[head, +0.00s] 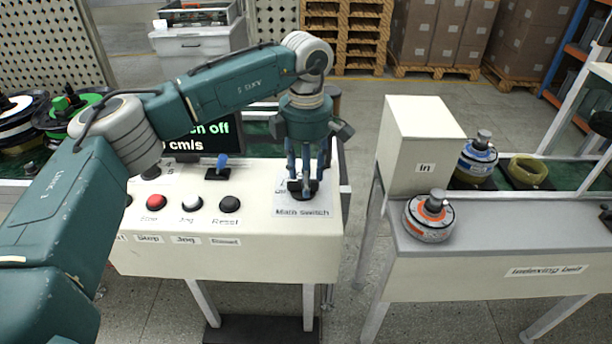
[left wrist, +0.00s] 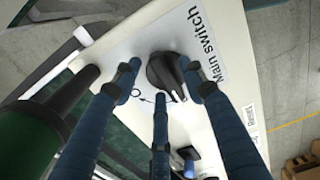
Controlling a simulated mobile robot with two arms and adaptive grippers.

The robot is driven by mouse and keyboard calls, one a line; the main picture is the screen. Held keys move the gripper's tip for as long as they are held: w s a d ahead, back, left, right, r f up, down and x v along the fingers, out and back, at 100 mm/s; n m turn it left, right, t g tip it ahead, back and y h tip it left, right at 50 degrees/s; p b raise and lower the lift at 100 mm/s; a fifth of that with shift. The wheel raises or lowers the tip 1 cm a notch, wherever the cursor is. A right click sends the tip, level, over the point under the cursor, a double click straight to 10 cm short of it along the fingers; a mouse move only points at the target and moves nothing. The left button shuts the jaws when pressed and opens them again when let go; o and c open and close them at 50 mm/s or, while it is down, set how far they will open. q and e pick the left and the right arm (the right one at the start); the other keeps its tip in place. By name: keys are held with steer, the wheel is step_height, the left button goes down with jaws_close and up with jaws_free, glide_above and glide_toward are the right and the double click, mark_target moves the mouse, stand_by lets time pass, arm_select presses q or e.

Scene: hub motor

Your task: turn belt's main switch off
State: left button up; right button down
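The main switch (head: 300,188) is a black rotary knob on a labelled plate at the right end of the cream control panel (head: 325,240). My left gripper (head: 303,180) points down over it, its fingers around the knob. In the left wrist view the black knob (left wrist: 164,76) lies between the spread blue fingertips (left wrist: 160,80) of this gripper. The right finger looks close to the knob or touching it; the left one seems slightly apart. The "Main switch" label and an "O" mark show beside the knob. My right gripper is in neither view.
Red, white and black buttons (head: 192,203) and a blue-handled control (head: 219,168) sit left of the switch. A display (head: 210,135) partly reads "off" and "cm/s". Across a gap on the right stands the indexing belt (head: 500,245), with a cream box (head: 420,145) and a motor part (head: 430,215).

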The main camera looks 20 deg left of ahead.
arm_select(q)
step_height(320, 180, up, 12)
stand_by(0.6)
